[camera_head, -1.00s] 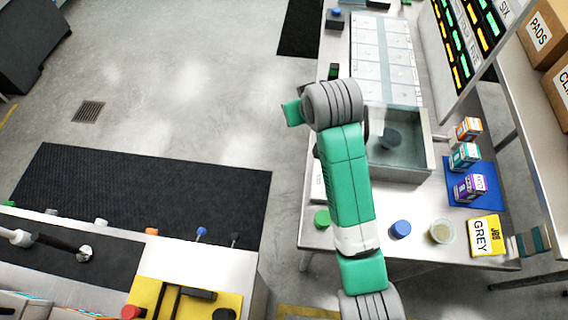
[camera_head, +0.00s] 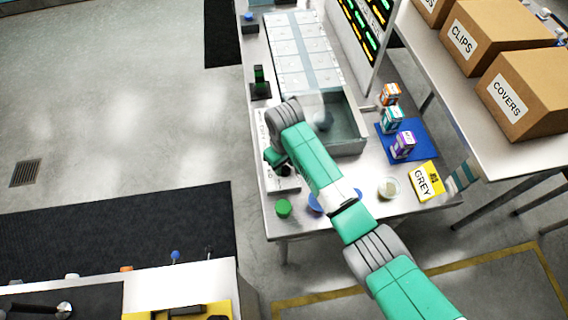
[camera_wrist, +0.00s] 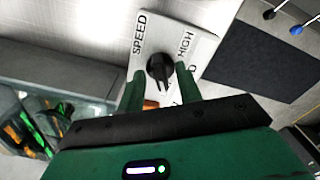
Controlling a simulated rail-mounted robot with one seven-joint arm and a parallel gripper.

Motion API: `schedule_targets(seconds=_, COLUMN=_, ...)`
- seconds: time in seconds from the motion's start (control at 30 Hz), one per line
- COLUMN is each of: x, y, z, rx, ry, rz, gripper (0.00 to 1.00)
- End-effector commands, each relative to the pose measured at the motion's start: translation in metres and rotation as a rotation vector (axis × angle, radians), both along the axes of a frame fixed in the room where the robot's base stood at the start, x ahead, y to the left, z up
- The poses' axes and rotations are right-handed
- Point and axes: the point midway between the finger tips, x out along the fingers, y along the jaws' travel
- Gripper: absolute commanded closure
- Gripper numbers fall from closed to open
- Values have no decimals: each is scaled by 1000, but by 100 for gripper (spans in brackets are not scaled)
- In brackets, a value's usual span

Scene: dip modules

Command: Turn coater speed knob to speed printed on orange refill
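The black speed knob (camera_wrist: 160,69) sits on a white plate (camera_wrist: 203,45) printed SPEED and HIGH; another label is partly hidden. My gripper (camera_wrist: 159,72) is open, its two green fingers on either side of the knob, with gaps showing; I cannot tell if either touches. In the head view my gripper (camera_head: 275,158) is at the bench's left edge, by the coater's side, and the knob is hidden. The orange refill (camera_head: 390,95) stands upright behind the teal refill (camera_head: 392,120) and purple refill (camera_head: 403,145). Its print is too small to read.
A blue mat (camera_head: 423,152) holds refills, with a yellow GREY job card (camera_head: 426,181) in front. A glass-sided tank (camera_head: 347,128) stands beside my arm.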

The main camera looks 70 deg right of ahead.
Motion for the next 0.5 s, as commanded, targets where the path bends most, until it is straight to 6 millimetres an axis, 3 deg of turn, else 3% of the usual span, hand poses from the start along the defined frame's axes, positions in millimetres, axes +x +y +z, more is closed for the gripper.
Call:
schedule_targets(seconds=0.23, x=0, y=0, z=-1, rx=0, ry=0, rz=0, gripper=65)
schedule_targets(seconds=0.4, x=0, y=0, z=-1, rx=0, ry=-1, rz=0, gripper=99)
schedule_targets(seconds=0.5, x=0, y=0, z=-1, rx=0, ry=-1, rz=0, gripper=100)
